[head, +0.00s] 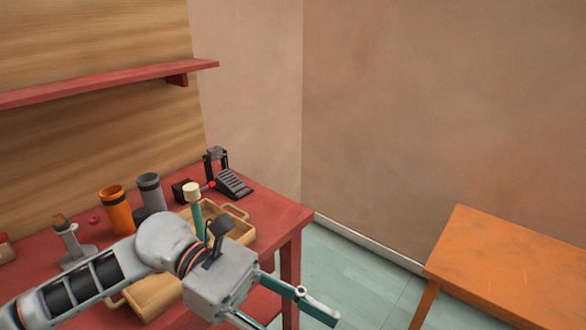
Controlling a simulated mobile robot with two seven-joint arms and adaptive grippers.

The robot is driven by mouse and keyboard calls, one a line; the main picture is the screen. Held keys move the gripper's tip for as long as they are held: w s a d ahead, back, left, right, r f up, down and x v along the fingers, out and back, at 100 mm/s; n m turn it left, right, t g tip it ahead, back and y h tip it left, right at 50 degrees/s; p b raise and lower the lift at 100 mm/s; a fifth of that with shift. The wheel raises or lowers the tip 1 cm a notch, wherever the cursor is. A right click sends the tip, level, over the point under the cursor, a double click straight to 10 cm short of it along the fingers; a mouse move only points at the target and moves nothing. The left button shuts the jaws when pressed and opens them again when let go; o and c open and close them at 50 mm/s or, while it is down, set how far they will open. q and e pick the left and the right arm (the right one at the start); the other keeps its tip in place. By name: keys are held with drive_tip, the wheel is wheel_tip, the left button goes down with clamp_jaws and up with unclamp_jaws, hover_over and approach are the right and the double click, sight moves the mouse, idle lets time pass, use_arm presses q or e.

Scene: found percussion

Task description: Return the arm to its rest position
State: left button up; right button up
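My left arm comes in from the lower left, in front of the red table (285,212). Its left gripper (288,318) points to the lower right, past the table's right end and over the floor. Its two fingers are spread apart with nothing visible between them; the nearer finger is partly cut off by the bottom edge. The arm hides part of the table and of a tan tray (240,233). My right gripper is not in view.
On the table stand an orange cup (116,215), a grey cup (151,195), a cream-headed teal-handled mallet (192,191) and a black pedal device (232,184). A red shelf (110,83) hangs above. An orange table (510,265) stands right; floor (350,265) between is clear.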

use_arm(q)
drive_tip(key=w+d+r+n+t+h, duration=0.1)
drive_tip(key=w+r+n+t+h, duration=0.3)
drive_tip(key=w+n+t+h, duration=0.75)
drive_tip(key=w+a+f+n+t+y, duration=0.2)
drive_tip(key=a+f+n+t+y, duration=0.25)
drive_tip(key=n, duration=1.05)
drive_tip(key=w+a+f+n+t+y, duration=0.25)
drive_tip(key=f+n+t+y, duration=0.2)
drive_tip(key=f+n, duration=0.25)
drive_tip(key=w+a+f+n+t+y, duration=0.1)
drive_tip(key=a+f+n+t+y, duration=0.3)
drive_tip(key=f+n+y, duration=0.3)
drive_tip(key=s+a+f+n+g+y, duration=0.2)
drive_tip(key=s+a+f+n, duration=0.2)
drive_tip(key=f, duration=0.5)
drive_tip(key=s+a+f+n+g+y, duration=0.2)
drive_tip(key=s+a+f+n, duration=0.2)
drive_tip(key=f, duration=0.5)
drive_tip(key=s+a+f+n+g+y, duration=0.2)
drive_tip(key=s+f+n, duration=0.4)
drive_tip(key=f, duration=0.3)
drive_tip(key=shift+s+a+g+y, duration=0.3)
drive_tip(key=shift+a+y, duration=0.25)
drive_tip(key=shift+a, duration=0.55)
